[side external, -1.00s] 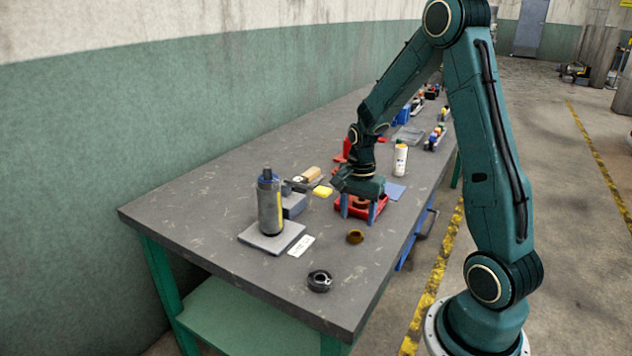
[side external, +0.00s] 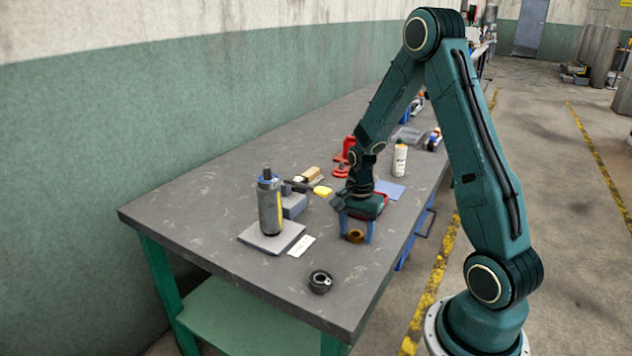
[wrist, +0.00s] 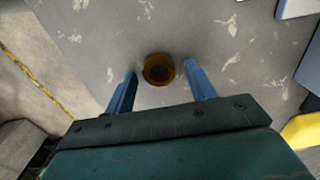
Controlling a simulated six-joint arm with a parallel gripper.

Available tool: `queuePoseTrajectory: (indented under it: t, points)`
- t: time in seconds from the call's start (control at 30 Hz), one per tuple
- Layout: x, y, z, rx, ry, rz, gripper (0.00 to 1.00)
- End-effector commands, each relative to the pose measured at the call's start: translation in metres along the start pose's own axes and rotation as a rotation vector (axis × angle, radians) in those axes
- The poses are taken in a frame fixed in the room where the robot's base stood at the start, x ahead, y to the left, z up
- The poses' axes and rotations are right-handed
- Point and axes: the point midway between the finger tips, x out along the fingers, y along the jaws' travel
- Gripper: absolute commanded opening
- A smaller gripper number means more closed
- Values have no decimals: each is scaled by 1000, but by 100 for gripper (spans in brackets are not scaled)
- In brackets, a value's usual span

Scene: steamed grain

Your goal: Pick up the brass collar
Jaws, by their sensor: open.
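The brass collar (side external: 355,236) is a small brown-gold ring lying on the grey bench. In the wrist view the collar (wrist: 159,69) shows whole, with a dark hole at its centre. My gripper (side external: 357,233) is open, its two blue fingers pointing down at the collar. In the wrist view the gripper (wrist: 160,70) has one fingertip on each side of the collar, with a gap on both sides and nothing held. I cannot tell how far the fingertips are above the bench.
A dark ring (side external: 320,281) lies near the bench's front edge. A grey cylinder (side external: 270,207) stands on a flat plate (side external: 290,239) at left, beside a white card (side external: 302,246). A red tray (side external: 383,199) is partly hidden behind my gripper.

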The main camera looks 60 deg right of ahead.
Motion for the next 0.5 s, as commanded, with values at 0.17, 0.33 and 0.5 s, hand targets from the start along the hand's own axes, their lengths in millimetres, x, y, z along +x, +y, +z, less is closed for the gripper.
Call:
queuePoseTrajectory:
  t: [0.17,0.33,0.5]
  points:
    - [0,0,0,0,0,0,55]
    - [0,0,0,0,0,0,51]
    - [0,0,0,0,0,0,18]
